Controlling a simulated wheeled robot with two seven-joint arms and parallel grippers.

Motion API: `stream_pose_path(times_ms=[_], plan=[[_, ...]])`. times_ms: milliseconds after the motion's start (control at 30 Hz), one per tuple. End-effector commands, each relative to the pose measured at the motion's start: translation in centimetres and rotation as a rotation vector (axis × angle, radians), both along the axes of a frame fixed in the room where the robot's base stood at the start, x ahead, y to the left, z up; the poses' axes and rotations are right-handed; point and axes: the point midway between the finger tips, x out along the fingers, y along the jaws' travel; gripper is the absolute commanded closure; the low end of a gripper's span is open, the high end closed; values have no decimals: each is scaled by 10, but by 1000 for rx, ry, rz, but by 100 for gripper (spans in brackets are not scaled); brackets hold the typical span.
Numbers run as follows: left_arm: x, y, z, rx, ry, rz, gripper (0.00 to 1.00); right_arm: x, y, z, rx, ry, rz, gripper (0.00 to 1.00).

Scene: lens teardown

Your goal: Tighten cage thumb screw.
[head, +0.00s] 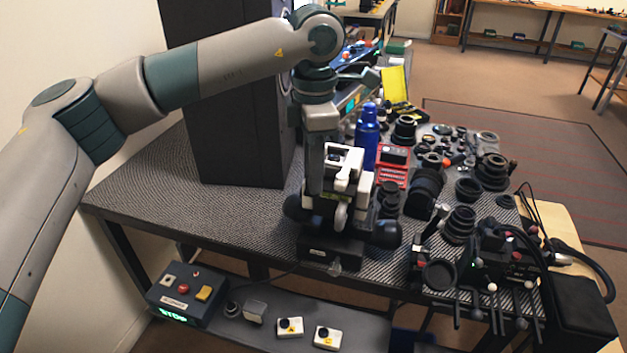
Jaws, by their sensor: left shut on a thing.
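My left arm comes in from the left and reaches down over the table. My left gripper (341,214) is at the table's front edge, pointing down, with its fingers close together. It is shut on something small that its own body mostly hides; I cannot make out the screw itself. Just below it is a low black block (332,250) at the table edge. A black camera rig (492,262) with cables, rods and small knobs stands at the front right, apart from the gripper. I cannot tell which part is the cage. My right gripper is not in view.
A blue bottle (367,138) and a red case (392,165) stand just behind the gripper. Several lenses (459,226) crowd the table's right side. A tall dark cabinet (232,125) stands behind on the left. The table's left front (160,200) is clear.

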Motion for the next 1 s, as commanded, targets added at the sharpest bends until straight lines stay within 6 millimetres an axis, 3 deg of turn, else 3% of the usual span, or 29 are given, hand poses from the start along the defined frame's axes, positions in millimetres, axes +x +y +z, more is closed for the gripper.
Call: stream_pose_path(times_ms=[400,933,967,1000], plan=[[0,0,1,-2,-1,-233,100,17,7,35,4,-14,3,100],[1,0,2,-1,-2,-262,100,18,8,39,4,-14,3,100],[1,0,2,-1,-2,-262,71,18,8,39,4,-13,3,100],[1,0,2,-1,-2,-262,62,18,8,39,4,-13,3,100]])
